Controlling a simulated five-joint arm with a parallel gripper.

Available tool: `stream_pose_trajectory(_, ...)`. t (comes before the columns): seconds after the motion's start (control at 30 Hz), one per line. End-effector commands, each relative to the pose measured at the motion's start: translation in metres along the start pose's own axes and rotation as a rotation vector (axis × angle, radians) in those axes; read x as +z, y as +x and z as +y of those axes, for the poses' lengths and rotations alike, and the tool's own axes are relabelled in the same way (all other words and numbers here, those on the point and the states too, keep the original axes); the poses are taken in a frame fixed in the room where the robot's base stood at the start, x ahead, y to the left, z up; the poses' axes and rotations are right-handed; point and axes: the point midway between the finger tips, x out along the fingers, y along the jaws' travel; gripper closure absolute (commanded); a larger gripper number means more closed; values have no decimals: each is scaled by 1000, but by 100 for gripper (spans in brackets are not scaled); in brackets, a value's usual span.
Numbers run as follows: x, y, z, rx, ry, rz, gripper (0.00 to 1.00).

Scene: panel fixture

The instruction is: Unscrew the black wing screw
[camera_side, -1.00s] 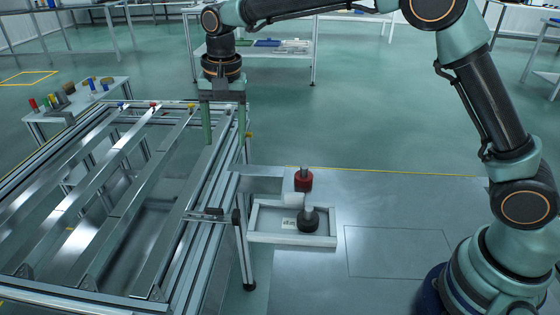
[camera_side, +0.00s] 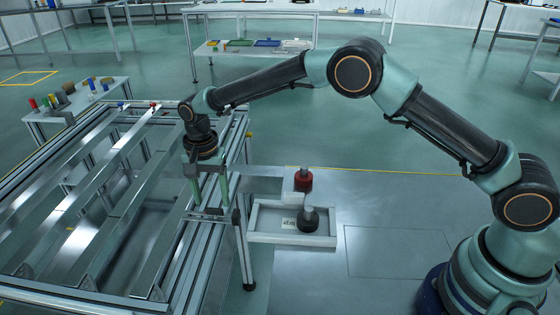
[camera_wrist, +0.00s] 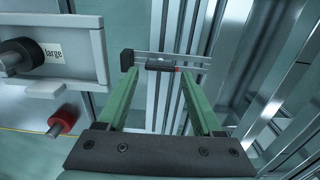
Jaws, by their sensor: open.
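The black wing screw (camera_side: 212,211) sits on a metal bracket at the near right rail of the frame. In the wrist view the black wing screw (camera_wrist: 160,65) shows between and just beyond my fingertips, small and partly dark. My gripper (camera_side: 210,203) points down over that bracket with its two green fingers apart. In the wrist view my gripper (camera_wrist: 159,76) is open and empty, one finger on each side of the screw. I cannot tell whether the fingertips reach down to the screw's height.
A black-capped piece (camera_wrist: 127,60) stands at the bracket's end, close to my left finger in the wrist view. A white tray (camera_side: 262,238) labelled "large" holds a black knob (camera_side: 308,220); a red knob (camera_side: 303,181) stands behind it. Aluminium rails (camera_side: 120,215) extend left.

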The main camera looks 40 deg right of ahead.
Motion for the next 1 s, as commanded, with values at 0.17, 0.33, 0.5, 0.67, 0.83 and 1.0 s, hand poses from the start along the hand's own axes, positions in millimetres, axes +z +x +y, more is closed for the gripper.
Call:
stream_pose_trajectory(0.17, 0, 22, 0, 0, 0, 0, 32)
stream_pose_trajectory(0.33, 0, 30, 0, -1, 0, 0, 32)
stream_pose_trajectory(0.5, 0, 30, 0, -2, 0, 1, 32)
stream_pose_trajectory(0.67, 0, 30, 0, -1, 0, 1, 59)
stream_pose_trajectory(0.83, 0, 30, 0, -1, -1, 0, 100)
stream_pose_trajectory(1.0, 0, 30, 0, -1, -18, 0, 100)
